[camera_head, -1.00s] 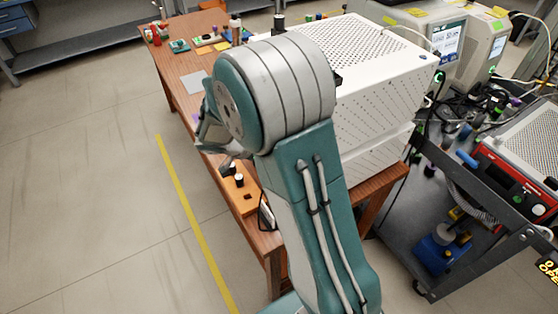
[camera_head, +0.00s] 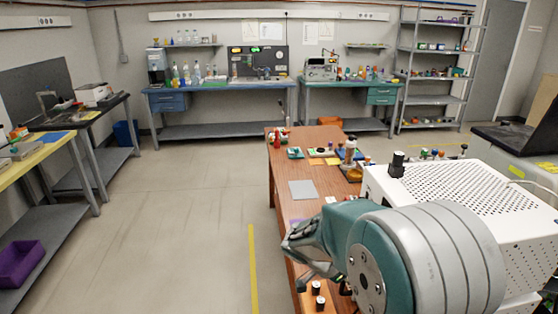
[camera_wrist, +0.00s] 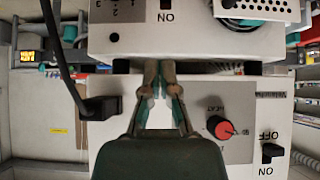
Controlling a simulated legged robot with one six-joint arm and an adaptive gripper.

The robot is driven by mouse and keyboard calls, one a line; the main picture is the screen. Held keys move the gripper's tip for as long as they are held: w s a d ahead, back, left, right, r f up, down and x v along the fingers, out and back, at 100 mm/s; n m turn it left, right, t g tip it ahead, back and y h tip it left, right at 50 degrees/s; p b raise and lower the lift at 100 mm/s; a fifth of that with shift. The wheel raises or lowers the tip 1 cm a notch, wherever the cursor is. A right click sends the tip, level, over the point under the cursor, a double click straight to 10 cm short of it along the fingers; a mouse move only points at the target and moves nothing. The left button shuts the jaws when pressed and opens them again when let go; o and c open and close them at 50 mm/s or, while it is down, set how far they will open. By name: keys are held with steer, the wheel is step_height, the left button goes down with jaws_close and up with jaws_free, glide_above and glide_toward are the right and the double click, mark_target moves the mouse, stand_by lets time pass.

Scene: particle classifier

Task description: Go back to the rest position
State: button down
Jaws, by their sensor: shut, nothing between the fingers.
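My gripper shows in the wrist view (camera_wrist: 160,75), with its two fingertips together and nothing between them. It points at the front of a white device (camera_wrist: 240,105) with a red knob (camera_wrist: 220,127) and switches marked ON and OFF. Whether the fingertips touch the device cannot be told. In the head view my arm's large grey and teal joint fills the lower right, beside the white perforated box (camera_head: 470,190). The gripper's fingertips cannot be made out clearly there.
A wooden table (camera_head: 309,136) carries a grey pad (camera_head: 302,189), small coloured items and black-capped vials (camera_head: 319,302). A black cable (camera_wrist: 62,55) hangs left of the gripper. Benches (camera_head: 215,93) and a shelf rack (camera_head: 432,75) line the back. The floor (camera_head: 180,220) at left is clear.

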steer(key=s+a+r+n+t+y, duration=0.2)
steer(key=s+a+r+n+y, duration=0.1)
steer(key=s+r+n, duration=0.3)
steer(key=s+a+r+n+t+y, duration=0.3)
steer(key=s+r+n+y, duration=0.2)
steer(key=s+n, duration=0.6)
step_height(320, 180, up, 3)
steer(key=s, duration=0.3)
steer(key=shift+a+f+y, duration=0.2)
steer(key=shift+a+y, duration=0.1)
steer(key=shift+a, duration=0.05)
steer(key=shift+w, duration=0.1)
